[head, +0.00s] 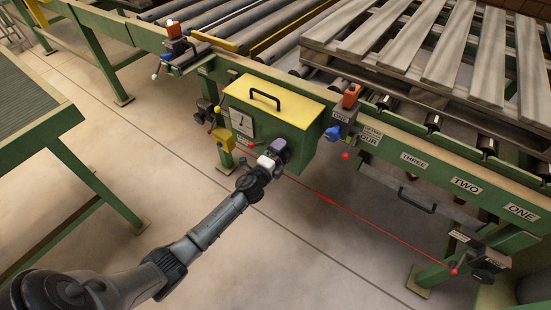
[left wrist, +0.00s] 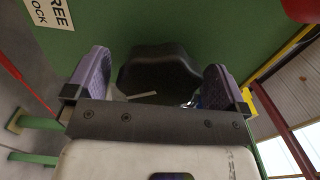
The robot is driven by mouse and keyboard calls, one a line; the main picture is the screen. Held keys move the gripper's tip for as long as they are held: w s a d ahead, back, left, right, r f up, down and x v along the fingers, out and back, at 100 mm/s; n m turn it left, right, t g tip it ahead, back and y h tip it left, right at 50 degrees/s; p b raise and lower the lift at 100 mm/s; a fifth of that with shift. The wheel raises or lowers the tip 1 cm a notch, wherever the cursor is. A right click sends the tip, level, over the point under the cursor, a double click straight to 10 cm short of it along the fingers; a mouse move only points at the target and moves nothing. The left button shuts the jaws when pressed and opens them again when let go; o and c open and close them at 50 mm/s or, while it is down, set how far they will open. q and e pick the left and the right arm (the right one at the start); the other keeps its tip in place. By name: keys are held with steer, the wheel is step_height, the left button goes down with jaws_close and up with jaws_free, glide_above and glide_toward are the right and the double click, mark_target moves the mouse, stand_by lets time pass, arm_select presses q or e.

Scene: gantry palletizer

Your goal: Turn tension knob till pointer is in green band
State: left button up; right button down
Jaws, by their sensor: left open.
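The green tension box (head: 290,138) with a yellow lid hangs on the conveyor's side. Its white gauge (head: 241,123) has a dark pointer; a green band is too small to make out. My left gripper (head: 276,152) is at the box's front face and hides the knob in the head view. In the left wrist view, the black knob (left wrist: 158,72) with a pale line lies between the two purple finger pads of my left gripper (left wrist: 155,85). The jaws are open, one pad on each side; I cannot tell whether either touches. My right gripper is out of view.
A yellow block (head: 223,140) sits left of the box. A red cord (head: 375,223) runs low along the conveyor to the right. A wooden pallet (head: 420,45) lies on the rollers.

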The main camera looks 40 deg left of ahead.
arm_select(q)
steer(key=s+d+p, duration=0.1)
steer(key=s+p, duration=0.1)
steer(key=s, duration=1.1)
steer(key=shift+s+d+p, duration=0.25)
steer(key=shift+s+p, duration=0.1)
